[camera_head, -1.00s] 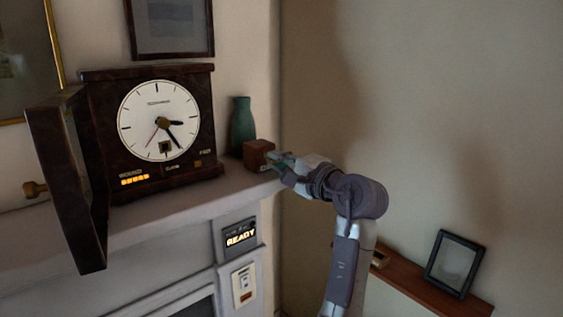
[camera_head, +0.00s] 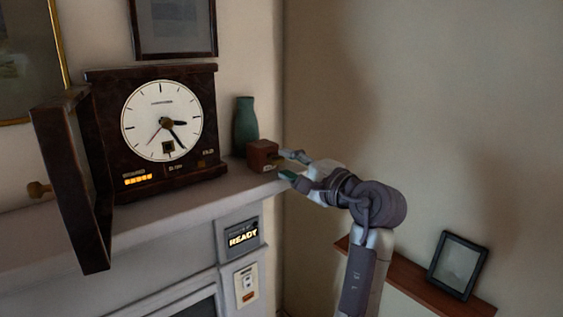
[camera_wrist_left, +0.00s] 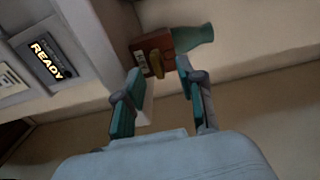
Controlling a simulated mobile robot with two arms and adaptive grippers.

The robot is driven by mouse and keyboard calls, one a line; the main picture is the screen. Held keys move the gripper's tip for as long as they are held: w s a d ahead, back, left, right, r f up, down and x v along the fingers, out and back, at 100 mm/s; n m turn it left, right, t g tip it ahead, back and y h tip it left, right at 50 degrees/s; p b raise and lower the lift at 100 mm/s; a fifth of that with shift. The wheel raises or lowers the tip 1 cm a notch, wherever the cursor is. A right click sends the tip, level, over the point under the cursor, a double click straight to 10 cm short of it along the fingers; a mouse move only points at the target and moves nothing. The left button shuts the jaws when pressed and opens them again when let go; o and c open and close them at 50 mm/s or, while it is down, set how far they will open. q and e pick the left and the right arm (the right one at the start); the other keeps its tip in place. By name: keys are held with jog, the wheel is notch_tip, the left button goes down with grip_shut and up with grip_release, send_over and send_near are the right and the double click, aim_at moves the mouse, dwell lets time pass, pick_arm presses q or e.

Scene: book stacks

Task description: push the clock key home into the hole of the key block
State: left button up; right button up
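The key block (camera_head: 262,154) is a small reddish-brown box with a pale label, on the right end of the mantel. The brass clock key (camera_head: 279,160) shows at its right face; it also shows in the left wrist view (camera_wrist_left: 155,62) against the block (camera_wrist_left: 151,47). How deep it sits in the hole I cannot tell. My left gripper (camera_head: 287,166) is open and empty, just right of the block, its teal-padded fingers apart. In the left wrist view the key lies ahead between the fingertips, with no finger seen closed on it. My right gripper is not in view.
A green vase (camera_head: 245,127) stands close behind the block. A dark clock (camera_head: 210,115) with its door (camera_head: 72,185) swung open stands to the left on the mantel (camera_head: 190,205). A panel reading READY (camera_head: 241,236) is below. A shelf (camera_head: 412,285) with a photo frame (camera_head: 457,265) is lower right.

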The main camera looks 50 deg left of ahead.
pick_arm(q)
jog(key=d, duration=0.4)
jog(key=shift+s+d, duration=0.15)
jog(key=shift+s, duration=0.05)
dwell(0.3)
